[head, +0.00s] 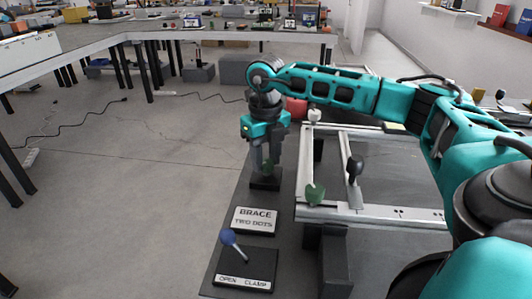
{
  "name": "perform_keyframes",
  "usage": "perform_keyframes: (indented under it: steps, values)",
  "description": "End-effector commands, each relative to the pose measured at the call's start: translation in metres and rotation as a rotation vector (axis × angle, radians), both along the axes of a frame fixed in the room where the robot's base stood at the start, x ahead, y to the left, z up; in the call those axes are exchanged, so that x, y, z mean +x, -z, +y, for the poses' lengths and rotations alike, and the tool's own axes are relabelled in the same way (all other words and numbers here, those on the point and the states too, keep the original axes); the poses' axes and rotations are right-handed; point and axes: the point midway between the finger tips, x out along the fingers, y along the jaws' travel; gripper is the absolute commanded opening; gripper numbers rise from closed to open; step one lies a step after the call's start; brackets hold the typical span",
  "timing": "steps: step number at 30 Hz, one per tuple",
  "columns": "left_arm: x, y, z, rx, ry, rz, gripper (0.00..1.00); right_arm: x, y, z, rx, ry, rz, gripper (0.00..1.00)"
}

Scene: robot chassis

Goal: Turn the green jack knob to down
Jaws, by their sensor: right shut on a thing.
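A dull green knob (315,193) sits at the near left corner of the pale metal frame (400,212). I cannot read its setting. My right gripper (265,168) points down just above a dark block (265,183), left of the frame and apart from the green knob. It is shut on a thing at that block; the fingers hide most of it. A pale greenish knob (314,114) stands at the far left corner of the frame. My left gripper is not in view.
A black knob (355,168) stands on the frame, and a red part (296,108) lies behind my right wrist. A blue ball lever (228,237) tilts above an "OPEN CLAMP" plate (245,272). A "BRACE TWO DOTS" sign (254,219) is nearby. Open floor lies to the left.

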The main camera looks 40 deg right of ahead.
Motion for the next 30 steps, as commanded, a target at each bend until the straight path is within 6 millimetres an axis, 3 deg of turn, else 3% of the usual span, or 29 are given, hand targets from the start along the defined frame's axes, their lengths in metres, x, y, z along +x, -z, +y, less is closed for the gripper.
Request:
perform_keyframes:
  steps: [18,30]
  values:
    - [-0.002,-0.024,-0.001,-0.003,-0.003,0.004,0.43,0.0,-0.002,0.002,0.0,-0.563,0.0,0.09]
    - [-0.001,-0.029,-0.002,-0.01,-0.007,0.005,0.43,0.0,-0.001,0.003,0.001,-0.789,-0.001,0.09]
